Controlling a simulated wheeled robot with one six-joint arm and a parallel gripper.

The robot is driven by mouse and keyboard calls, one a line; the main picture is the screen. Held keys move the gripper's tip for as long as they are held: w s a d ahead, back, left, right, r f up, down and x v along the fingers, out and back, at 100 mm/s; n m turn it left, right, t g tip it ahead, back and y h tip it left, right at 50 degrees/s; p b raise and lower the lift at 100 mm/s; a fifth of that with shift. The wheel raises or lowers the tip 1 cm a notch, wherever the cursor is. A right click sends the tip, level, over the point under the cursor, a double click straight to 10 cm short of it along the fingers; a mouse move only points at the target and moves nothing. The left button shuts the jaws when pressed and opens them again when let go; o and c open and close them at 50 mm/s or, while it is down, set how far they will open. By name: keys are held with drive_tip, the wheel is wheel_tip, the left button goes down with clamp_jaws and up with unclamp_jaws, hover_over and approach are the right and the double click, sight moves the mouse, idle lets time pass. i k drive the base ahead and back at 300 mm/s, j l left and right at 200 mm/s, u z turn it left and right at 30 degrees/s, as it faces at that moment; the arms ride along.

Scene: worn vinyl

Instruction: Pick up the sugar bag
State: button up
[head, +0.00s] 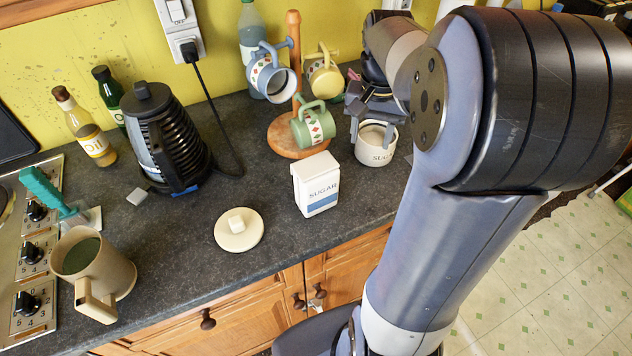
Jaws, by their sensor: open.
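The sugar bag (316,186) is a small white box-shaped pack with "SUGAR" printed on its front and a blue band low down. It stands upright on the dark counter, near the front edge. My gripper (371,122) is open at the back right of it, over or at the rim of a white pot labelled sugar (375,152). The pot has no lid on. My arm hides part of the gripper, and I cannot tell whether a finger touches the pot.
A mug tree (295,50) with several mugs stands behind the bag. A round cream lid (239,230) lies left of it. A black kettle (165,138), bottles, a beige jug (92,272) and the stove (30,260) are further left. Counter around the bag's front is clear.

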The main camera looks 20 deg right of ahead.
sight(316, 187)
drive_tip(key=k+j+z, duration=0.25)
drive_tip(key=z, duration=0.2)
drive_tip(key=k+j+z, duration=0.15)
drive_tip(key=z, duration=0.3)
drive_tip(key=k+l, duration=0.05)
drive_tip(key=k, duration=0.05)
